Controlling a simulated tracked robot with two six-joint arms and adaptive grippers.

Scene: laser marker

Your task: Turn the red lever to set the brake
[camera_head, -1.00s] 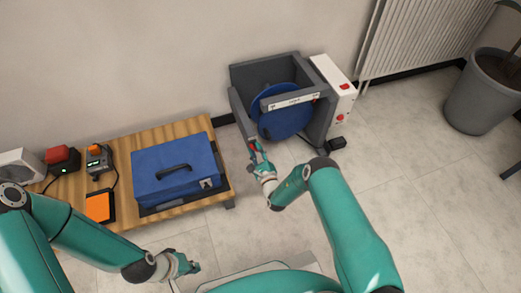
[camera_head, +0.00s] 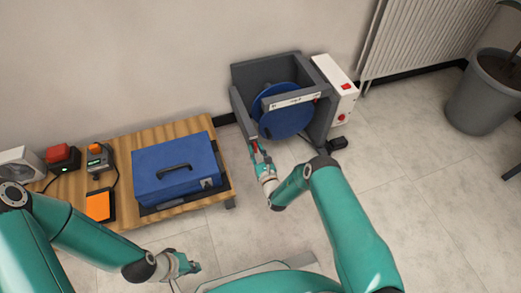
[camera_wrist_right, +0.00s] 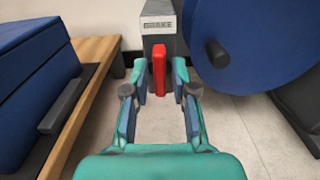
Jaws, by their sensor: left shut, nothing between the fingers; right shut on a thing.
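In the head view my right gripper (camera_head: 258,156) partly hides the lever. My left gripper (camera_head: 191,266) is shut and empty, low over the floor, away from the machine.
The grey machine (camera_head: 240,103) holds a blue disc (camera_head: 286,122); a white box (camera_head: 338,90) with red buttons stands at its right. A wooden table (camera_head: 150,134) at left carries a blue case (camera_head: 175,170) and small devices.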

